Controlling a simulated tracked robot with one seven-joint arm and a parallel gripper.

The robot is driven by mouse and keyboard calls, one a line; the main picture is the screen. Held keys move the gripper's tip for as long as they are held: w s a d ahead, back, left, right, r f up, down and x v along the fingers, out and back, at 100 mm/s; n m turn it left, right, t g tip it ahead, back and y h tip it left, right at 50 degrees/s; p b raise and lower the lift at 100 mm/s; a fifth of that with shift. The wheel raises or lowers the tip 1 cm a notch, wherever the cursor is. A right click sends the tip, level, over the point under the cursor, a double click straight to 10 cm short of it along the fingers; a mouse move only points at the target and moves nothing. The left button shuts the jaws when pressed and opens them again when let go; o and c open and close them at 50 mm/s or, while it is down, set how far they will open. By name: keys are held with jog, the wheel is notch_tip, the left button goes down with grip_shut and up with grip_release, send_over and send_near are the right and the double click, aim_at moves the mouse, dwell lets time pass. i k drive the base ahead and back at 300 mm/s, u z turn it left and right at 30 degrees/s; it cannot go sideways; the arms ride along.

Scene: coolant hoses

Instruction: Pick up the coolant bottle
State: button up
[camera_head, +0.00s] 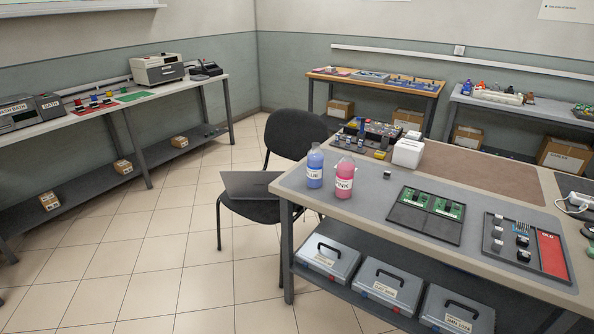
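Two bottles stand upright side by side at the near left corner of the right-hand bench. The blue bottle (315,166) has a white label reading "BLUE". The pink bottle (345,177) has a white label reading "PINK" and stands just to its right. Both have pale caps. Neither label visibly says coolant, so I cannot tell which one is the coolant bottle. My gripper is not in view.
The bench top (385,228) also holds green circuit boards (447,208), a parts tray with a red section (552,254) and a white box (408,153). A black chair (293,135) with a dark flat panel (247,185) stands left of the bench. Tiled floor (180,260) is clear further left.

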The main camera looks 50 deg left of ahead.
aim_at(314, 165)
jog(key=z, duration=0.95)
jog(key=i, duration=0.1)
jog(key=u, duration=2.65)
jog(key=i, duration=1.5)
jog(key=z, duration=0.1)
